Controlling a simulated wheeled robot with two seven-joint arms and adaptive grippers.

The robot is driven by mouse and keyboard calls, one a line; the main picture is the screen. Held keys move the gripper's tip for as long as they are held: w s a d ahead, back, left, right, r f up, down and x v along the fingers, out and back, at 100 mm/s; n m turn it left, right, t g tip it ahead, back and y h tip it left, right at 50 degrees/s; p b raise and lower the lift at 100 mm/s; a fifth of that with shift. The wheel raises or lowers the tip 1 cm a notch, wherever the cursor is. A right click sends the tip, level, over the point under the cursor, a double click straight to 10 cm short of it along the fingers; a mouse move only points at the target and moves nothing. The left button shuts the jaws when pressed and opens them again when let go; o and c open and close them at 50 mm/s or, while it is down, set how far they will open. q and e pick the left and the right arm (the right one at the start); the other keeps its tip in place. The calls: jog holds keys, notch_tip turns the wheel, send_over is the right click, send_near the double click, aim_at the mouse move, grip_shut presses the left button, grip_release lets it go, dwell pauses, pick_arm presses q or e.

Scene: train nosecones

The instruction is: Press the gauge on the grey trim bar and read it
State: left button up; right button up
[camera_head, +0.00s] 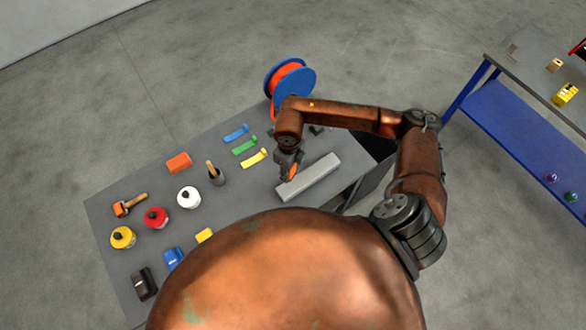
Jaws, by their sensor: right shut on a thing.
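The grey trim bar (311,178) lies slantwise on the right part of the grey table in the head view. My right gripper (291,174) points down at the bar's left part. It is shut on a small orange thing (293,172), which I take to be the gauge. The gauge's lower end is at or just above the bar; I cannot tell whether it touches. No reading on it can be made out. My left gripper is not in view.
An orange-and-blue reel (290,80) stands at the table's far edge. Blue, green and yellow (253,158) strips lie left of my gripper. A brush pot (215,175), white (188,197), red (156,217) and yellow (122,237) tins stand farther left. A blue-shelved bench (525,125) is at right.

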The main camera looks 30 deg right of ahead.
aim_at(293, 176)
jog(key=m, duration=0.2)
jog(key=m+p, duration=0.1)
jog(key=m, duration=0.1)
jog(key=s+m+p, duration=0.1)
jog(key=m, duration=0.1)
jog(key=shift+s+d, duration=0.1)
jog(key=shift+d, duration=0.2)
jog(key=shift+s+f+m, duration=0.1)
jog(key=shift+m, duration=0.7)
jog(key=shift+d+f, duration=0.1)
jog(key=shift+f+b, duration=0.5)
jog(key=shift+f, duration=0.6)
pick_arm(q)
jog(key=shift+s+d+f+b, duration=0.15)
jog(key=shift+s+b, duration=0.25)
jog(key=shift+b, duration=0.6)
pick_arm(e)
jog(key=shift+f, duration=1.85)
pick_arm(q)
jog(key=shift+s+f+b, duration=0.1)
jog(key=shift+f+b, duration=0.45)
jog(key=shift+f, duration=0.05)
pick_arm(e)
jog(key=shift+f, duration=0.55)
jog(key=shift+r+p, duration=2.05)
jog(key=shift+r, duration=1.55)
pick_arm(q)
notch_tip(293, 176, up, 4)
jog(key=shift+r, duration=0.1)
